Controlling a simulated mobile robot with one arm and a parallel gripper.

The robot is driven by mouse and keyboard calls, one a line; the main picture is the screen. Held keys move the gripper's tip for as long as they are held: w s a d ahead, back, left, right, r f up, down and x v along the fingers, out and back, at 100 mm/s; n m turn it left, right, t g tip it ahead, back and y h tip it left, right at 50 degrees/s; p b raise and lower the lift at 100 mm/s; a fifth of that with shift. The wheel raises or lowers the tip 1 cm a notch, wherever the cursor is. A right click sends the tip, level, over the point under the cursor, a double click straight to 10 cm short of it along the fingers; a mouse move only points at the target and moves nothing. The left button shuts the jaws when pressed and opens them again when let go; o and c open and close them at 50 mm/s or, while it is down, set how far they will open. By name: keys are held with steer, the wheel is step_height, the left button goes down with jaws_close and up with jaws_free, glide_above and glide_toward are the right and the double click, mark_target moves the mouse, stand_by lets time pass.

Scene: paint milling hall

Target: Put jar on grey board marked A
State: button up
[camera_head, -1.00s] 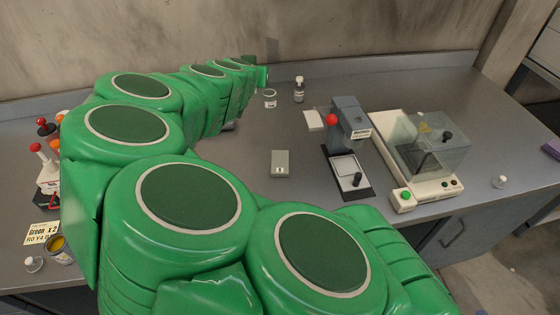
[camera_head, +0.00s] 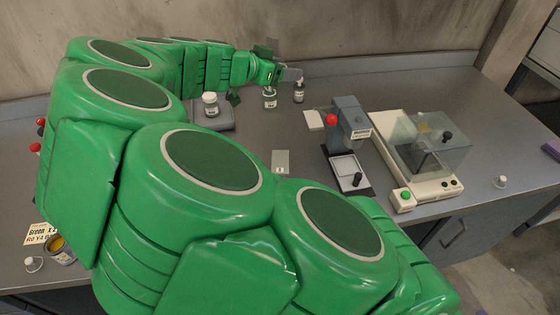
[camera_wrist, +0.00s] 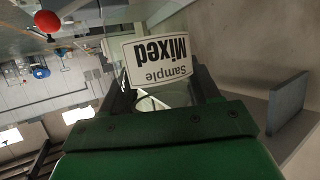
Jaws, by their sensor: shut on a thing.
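My gripper (camera_head: 272,86) is at the back of the bench, shut on a small clear jar (camera_head: 270,101) with a pale label. In the wrist view the jar's label (camera_wrist: 160,60) fills the space between the fingers and reads "Sample Mixed", upside down. The jar looks upright and at or near the bench top. A small grey board (camera_head: 280,161) lies in the middle of the bench, in front of the gripper and bare on top; its marking is too small to read.
A second jar (camera_head: 210,105) stands on a grey platform (camera_head: 229,117) left of the gripper. A press with a red knob (camera_head: 331,119) and a glass-covered balance (camera_head: 435,145) are further right. Bench around the board is clear.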

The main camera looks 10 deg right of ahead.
steer(key=shift+s+d+r+m+g+h, duration=0.15)
steer(key=shift+s+r+m+g, duration=0.2)
steer(key=shift+s+r+g, duration=0.1)
steer(key=shift+s+d+r+m+g+h, duration=0.1)
steer(key=shift+s+r+m+g+h, duration=0.05)
steer(key=shift+s+r+m+g, duration=0.25)
steer(key=shift+s+f, duration=0.1)
steer(key=shift+f, duration=0.15)
glide_above(286, 158)
step_height(286, 158, down, 25)
steer(key=shift+a+f, duration=0.1)
steer(key=shift+f, duration=0.1)
stand_by(0.3)
steer(key=o, duration=1)
steer(key=shift+o, duration=0.2)
steer(key=v, duration=1.2)
steer(key=shift+s, duration=0.1)
